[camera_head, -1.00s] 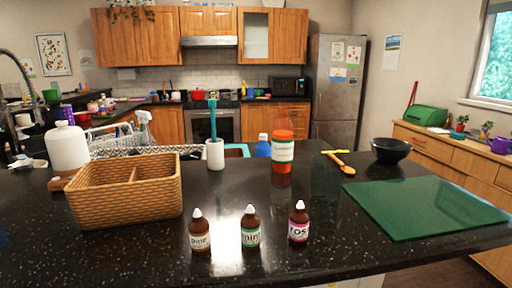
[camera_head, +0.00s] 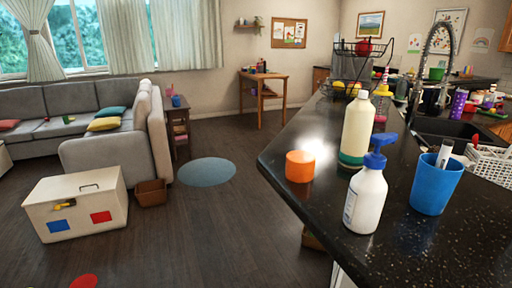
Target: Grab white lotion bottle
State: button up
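A white bottle with a blue pump top (camera_head: 365,202) stands upright near the left edge of the dark counter. It looks like a lotion bottle, but its label is turned mostly away. A taller cream-white bottle with a green band at its base (camera_head: 358,125) stands just behind it, partly overlapped by the pump. I cannot tell from its visible side what it holds. My gripper is not in view.
The dark counter (camera_head: 460,255) has free room at its front. An orange cylinder (camera_head: 300,167) stands left of the bottles, a blue cup (camera_head: 436,188) to the right. A white basket (camera_head: 490,162) and sink lie farther right. Open floor (camera_head: 240,240) is left.

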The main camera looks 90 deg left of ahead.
aim_at(367, 191)
jog(key=u, duration=1.55)
